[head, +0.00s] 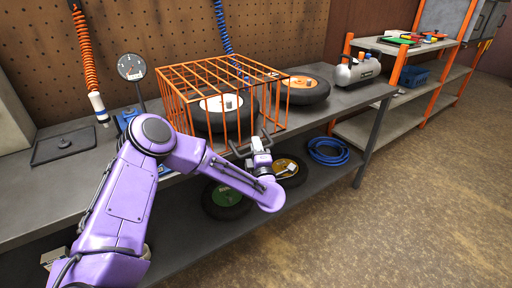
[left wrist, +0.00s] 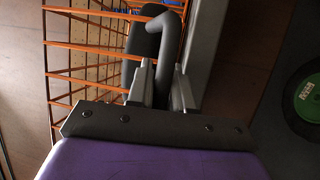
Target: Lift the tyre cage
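The orange wire tyre cage (head: 200,75) stands on the grey workbench (head: 350,97), around a black tyre with a white hub (head: 222,104). A dark grey handle (head: 246,150) sticks out from its front side. My left gripper (head: 260,147) is at this handle. In the left wrist view the grey handle (left wrist: 172,38) runs down between the two fingers (left wrist: 163,88), which look closed on it. The orange cage bars (left wrist: 90,47) show to the left there. The cage's underside is hidden in the head view. My right gripper is not in view.
A tyre with an orange hub (head: 303,88) lies just right of the cage. A gauge (head: 131,67) stands to its left, near an orange coiled hose (head: 84,50). Wheels (head: 226,198) and a blue hose (head: 328,151) lie on the lower shelf. The floor at right is clear.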

